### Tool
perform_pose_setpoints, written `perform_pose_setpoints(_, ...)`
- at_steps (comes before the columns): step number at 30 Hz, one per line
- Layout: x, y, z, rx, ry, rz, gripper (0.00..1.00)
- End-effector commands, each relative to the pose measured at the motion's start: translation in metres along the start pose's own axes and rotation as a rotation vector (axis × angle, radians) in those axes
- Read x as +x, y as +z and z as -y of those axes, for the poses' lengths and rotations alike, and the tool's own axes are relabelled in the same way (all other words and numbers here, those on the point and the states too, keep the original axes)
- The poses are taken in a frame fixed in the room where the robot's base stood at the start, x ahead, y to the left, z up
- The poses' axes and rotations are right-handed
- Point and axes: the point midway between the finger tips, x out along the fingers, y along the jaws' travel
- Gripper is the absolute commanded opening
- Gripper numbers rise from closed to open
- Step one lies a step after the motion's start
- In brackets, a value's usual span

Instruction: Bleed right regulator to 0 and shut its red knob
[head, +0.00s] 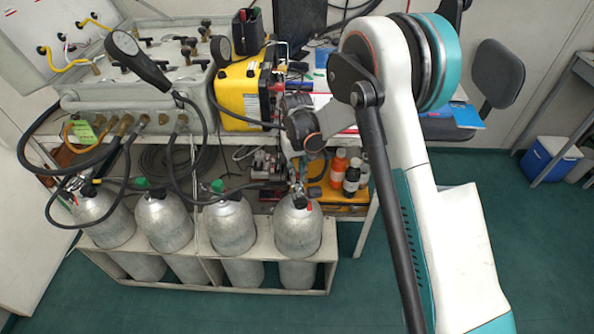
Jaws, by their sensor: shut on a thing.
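A row of grey cylinders stands in a rack at the lower left. The right cylinder (296,225) has a dark valve fitting (298,197) on top, with a small red part (308,206) beside it. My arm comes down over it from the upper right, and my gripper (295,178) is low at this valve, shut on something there. Its fingers are small and partly hidden, so the exact part held is unclear. The grey air panel (150,105) stands behind, with several dark knobs on top and round gauges (220,50). I cannot read any gauge needle or tell the red knob's setting.
Black hoses (205,120) loop from the panel to the cylinders. A yellow unit (242,95) stands right of the panel. Orange and dark bottles (352,175) stand on the lower shelf, right of my gripper. Open green floor (540,230) lies at the right.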

Motion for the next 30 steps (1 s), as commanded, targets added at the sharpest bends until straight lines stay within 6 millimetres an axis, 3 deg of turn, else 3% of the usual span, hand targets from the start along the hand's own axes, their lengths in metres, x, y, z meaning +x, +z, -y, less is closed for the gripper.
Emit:
perform_pose_setpoints(18,-0.0003,0.0002,-0.0002,-0.577,0.0,0.001,0.0)
perform_pose_setpoints(30,-0.0003,0.0002,-0.0001,-0.85,0.0,0.0,0.0)
